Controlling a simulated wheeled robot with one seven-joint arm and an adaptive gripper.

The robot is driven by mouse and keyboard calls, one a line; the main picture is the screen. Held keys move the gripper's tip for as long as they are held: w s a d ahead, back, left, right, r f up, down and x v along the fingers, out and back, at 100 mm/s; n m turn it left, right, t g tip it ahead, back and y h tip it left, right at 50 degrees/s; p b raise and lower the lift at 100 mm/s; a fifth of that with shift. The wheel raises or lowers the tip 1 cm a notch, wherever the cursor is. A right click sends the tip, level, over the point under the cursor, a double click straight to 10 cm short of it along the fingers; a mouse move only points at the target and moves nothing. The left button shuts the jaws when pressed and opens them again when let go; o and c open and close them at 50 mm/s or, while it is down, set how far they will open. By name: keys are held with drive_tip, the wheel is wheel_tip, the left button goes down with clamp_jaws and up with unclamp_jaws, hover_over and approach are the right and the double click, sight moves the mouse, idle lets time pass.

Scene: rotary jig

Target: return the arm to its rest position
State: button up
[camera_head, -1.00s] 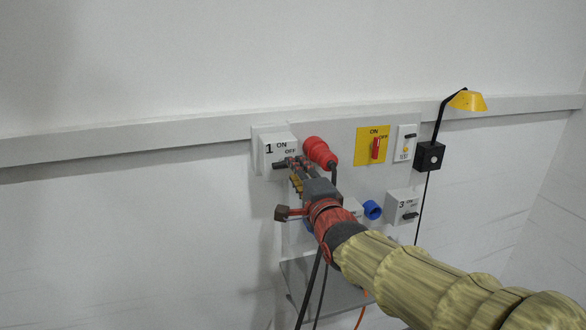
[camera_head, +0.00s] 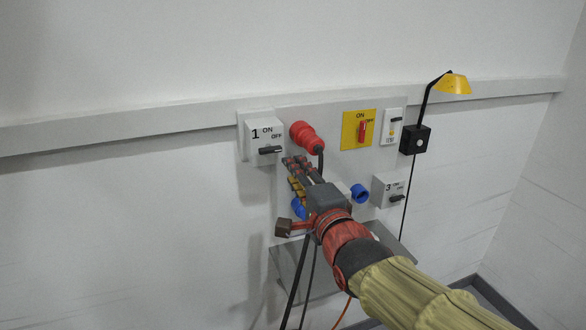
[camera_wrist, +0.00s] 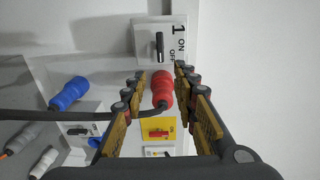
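My gripper (camera_head: 297,163) is in front of the wall panel, just below the red plug and right of the switch 1 box. In the wrist view its two fingers (camera_wrist: 160,75) stand apart with nothing held between them; the red plug (camera_wrist: 162,88) shows behind the gap. My arm reaches in from the lower right in the head view.
The panel (camera_head: 335,120) also carries a yellow plate with a red switch (camera_head: 362,131), a blue socket (camera_head: 360,193) and switch box 3 (camera_head: 388,191). A yellow lamp (camera_head: 453,84) stands out at the right. Cables (camera_head: 296,280) hang below my gripper. The left wall is clear.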

drive_tip(key=s+d+f+n+g+h, duration=0.1)
drive_tip(key=s+d+f+n+g, duration=0.15)
drive_tip(key=s+f+n, duration=0.4)
drive_tip(key=s+d+f+n+g+h, duration=0.1)
drive_tip(key=f+n+g+h, duration=0.2)
drive_tip(key=f, duration=0.7)
drive_tip(key=s+d+f+n+g, duration=0.1)
drive_tip(key=s+d+g, duration=0.1)
drive_tip(key=s, duration=0.4)
drive_tip(key=s+d+f+n+g, duration=0.1)
drive_tip(key=s+d+n+g, duration=0.1)
drive_tip(key=s+d, duration=0.3)
drive_tip(key=s+d+f+n+g+h, duration=0.1)
drive_tip(key=s+d, duration=0.3)
drive_tip(key=s, duration=0.5)
drive_tip(key=shift+f+n+g, duration=0.55)
drive_tip(key=shift+n+g, duration=0.1)
